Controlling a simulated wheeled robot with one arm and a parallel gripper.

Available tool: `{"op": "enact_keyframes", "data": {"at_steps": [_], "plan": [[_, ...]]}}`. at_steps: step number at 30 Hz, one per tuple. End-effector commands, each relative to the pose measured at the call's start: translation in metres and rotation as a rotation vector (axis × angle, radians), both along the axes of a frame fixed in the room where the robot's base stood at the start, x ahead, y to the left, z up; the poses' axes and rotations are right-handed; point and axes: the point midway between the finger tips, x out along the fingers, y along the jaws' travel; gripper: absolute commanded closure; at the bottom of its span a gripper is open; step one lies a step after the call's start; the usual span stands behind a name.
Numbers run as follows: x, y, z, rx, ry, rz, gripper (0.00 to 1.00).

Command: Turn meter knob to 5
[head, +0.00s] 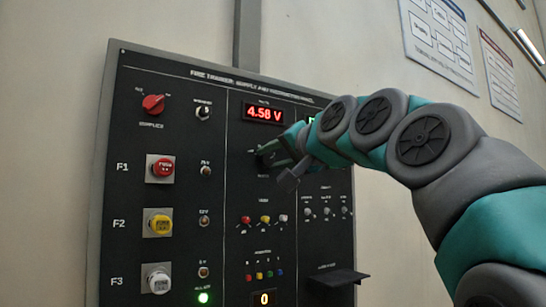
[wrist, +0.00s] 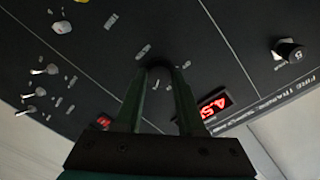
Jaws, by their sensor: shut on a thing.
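The meter knob (wrist: 158,70) is a dark knob on the black panel (head: 180,250), just below the red display (head: 264,114). The display reads 4.58 V and is partly visible in the wrist view (wrist: 214,104). My gripper (head: 268,158) reaches in from the right and is shut on the meter knob, with a finger on either side of it in the wrist view. In the head view the fingers hide most of the knob. Its pointer and the scale marks around it cannot be read.
Below are red (head: 163,169), yellow (head: 159,224) and white (head: 158,280) buttons. Small coloured knobs (head: 264,219) lie under my gripper. A black ledge (head: 338,278) juts out at lower right.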

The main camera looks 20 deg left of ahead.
Motion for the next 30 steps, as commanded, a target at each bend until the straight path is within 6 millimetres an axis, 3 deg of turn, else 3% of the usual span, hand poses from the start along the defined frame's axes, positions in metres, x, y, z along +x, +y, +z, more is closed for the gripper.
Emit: {"op": "enact_keyframes", "data": {"at_steps": [14, 15, 23, 30], "plan": [[0.0001, -0.0007, 0.0016, 0.013, 0.009, -0.001, 1.00], [0.0002, -0.0008, 0.0015, 0.013, 0.009, -0.001, 0.59], [0.0002, -0.0005, 0.0008, 0.012, 0.011, -0.001, 0.32], [-0.0001, -0.0005, 0.0005, 0.011, 0.012, 0.000, 0.32]]}}
